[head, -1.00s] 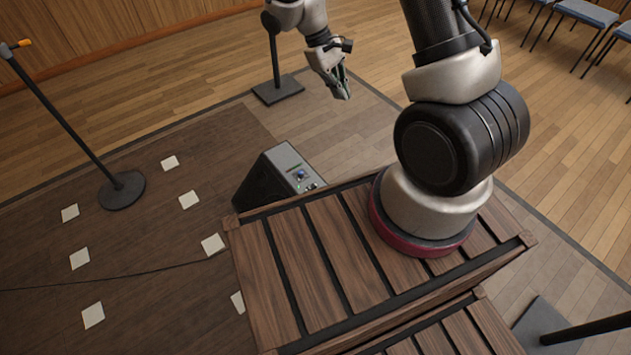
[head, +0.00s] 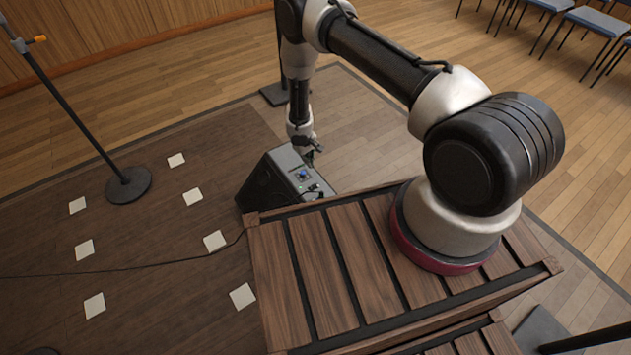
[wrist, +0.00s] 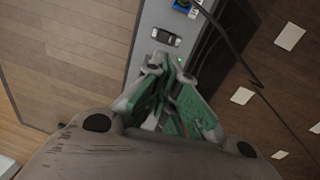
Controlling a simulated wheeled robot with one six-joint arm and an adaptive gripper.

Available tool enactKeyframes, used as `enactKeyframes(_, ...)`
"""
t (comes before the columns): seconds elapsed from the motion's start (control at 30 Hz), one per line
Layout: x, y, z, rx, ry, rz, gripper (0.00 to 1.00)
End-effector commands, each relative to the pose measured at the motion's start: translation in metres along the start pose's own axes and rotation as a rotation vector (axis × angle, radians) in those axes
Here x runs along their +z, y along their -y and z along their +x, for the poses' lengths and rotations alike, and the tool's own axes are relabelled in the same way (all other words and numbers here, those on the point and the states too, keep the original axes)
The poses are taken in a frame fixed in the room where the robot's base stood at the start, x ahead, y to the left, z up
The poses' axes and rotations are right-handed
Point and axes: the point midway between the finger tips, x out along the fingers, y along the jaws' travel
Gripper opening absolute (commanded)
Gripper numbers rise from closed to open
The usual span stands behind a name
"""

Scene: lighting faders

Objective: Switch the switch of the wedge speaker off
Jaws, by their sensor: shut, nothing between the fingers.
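The wedge speaker (head: 266,184) is a dark box with a grey control panel. It stands on the floor behind the wooden crate. In the wrist view its grey panel (wrist: 147,44) carries a black-and-silver rocker switch (wrist: 165,36). A blue socket (wrist: 184,5) with a black cable lies past the switch. My gripper (head: 312,157) is over the far edge of the panel. In the wrist view my gripper (wrist: 163,68) is shut and empty, its green-padded fingertips just short of the switch. I cannot tell which way the rocker is tipped, nor whether the fingertips touch the panel.
The slatted wooden crate (head: 330,262) is in front of the speaker, with my arm's base over it. A stand with a round base (head: 128,186) is at left. White squares (head: 193,197) and a thin cable lie on the floor. Blue chairs (head: 595,23) are far right.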

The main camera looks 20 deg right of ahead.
Motion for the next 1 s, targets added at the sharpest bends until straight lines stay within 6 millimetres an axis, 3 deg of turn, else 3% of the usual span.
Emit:
enactKeyframes(0.37,0.000,0.000,-0.001,-0.001,-0.001,0.035,0.00)
enactKeyframes(0.53,0.001,0.000,0.009,-0.001,0.002,0.035,0.00)
enactKeyframes(1.0,0.001,0.000,0.102,0.000,0.001,0.036,0.00)
